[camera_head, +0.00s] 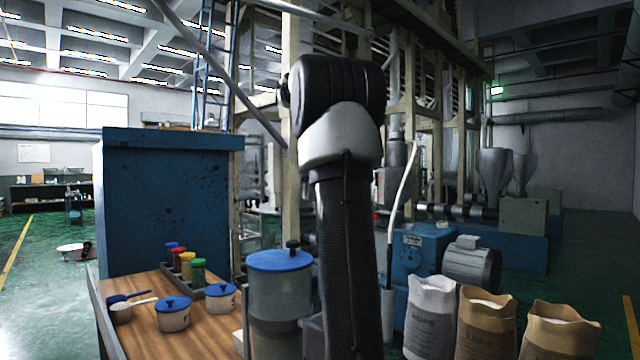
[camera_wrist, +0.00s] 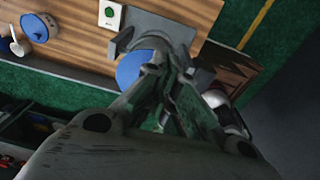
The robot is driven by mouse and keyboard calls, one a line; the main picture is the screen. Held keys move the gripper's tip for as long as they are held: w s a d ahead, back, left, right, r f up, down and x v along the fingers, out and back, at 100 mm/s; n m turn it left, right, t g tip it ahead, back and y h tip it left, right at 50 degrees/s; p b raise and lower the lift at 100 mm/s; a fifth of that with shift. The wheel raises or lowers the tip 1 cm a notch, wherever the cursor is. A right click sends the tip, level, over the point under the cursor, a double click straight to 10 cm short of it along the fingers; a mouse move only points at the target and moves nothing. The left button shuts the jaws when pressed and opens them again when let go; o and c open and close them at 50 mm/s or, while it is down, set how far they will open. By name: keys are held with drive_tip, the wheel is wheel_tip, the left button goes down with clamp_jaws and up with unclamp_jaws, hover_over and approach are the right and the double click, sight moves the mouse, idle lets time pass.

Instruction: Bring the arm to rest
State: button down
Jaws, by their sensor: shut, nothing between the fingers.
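My arm stands upright in the middle of the head view, a black link with a pale joint housing. My gripper (camera_wrist: 168,70) shows in the wrist view, its two fingers drawn together and nothing held. It hangs over the front edge of the wooden bench, near a blue round lid (camera_wrist: 132,67) that its fingers partly cover. The gripper itself does not show in the head view. Its height above the lid is hard to tell.
The wooden bench (camera_head: 145,285) carries blue-lidded pots (camera_head: 174,315), a rack of coloured jars (camera_head: 190,270) and a scoop. A lidded canister (camera_head: 279,300) stands beside my arm. Open sacks (camera_head: 485,325) stand at right, before a blue motor unit (camera_head: 425,255). Green floor at far left looks free.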

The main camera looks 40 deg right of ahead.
drive_tip(key=shift+d+r, duration=1)
drive_tip(key=shift+d, duration=0.1)
drive_tip(key=s+a+f+m+t+h, duration=0.1)
drive_tip(key=s+a+f+m, duration=0.25)
drive_tip(key=a, duration=0.35)
drive_tip(key=s+a+f+m+t, duration=0.1)
drive_tip(key=s+a+f+m, duration=0.1)
drive_tip(key=a+m, duration=0.3)
drive_tip(key=s+a+f+m+t, duration=0.1)
drive_tip(key=s+a+f+m, duration=0.4)
drive_tip(key=f, duration=0.3)
drive_tip(key=s+a+f+m+t, duration=0.1)
drive_tip(key=s+a+f+m, duration=0.3)
drive_tip(key=s+a+f, duration=0.2)
wheel_tip(320, 180, down, 2)
drive_tip(key=shift+s+f+m, duration=0.15)
drive_tip(key=shift+f+m, duration=0.05)
drive_tip(key=shift+m, duration=0.15)
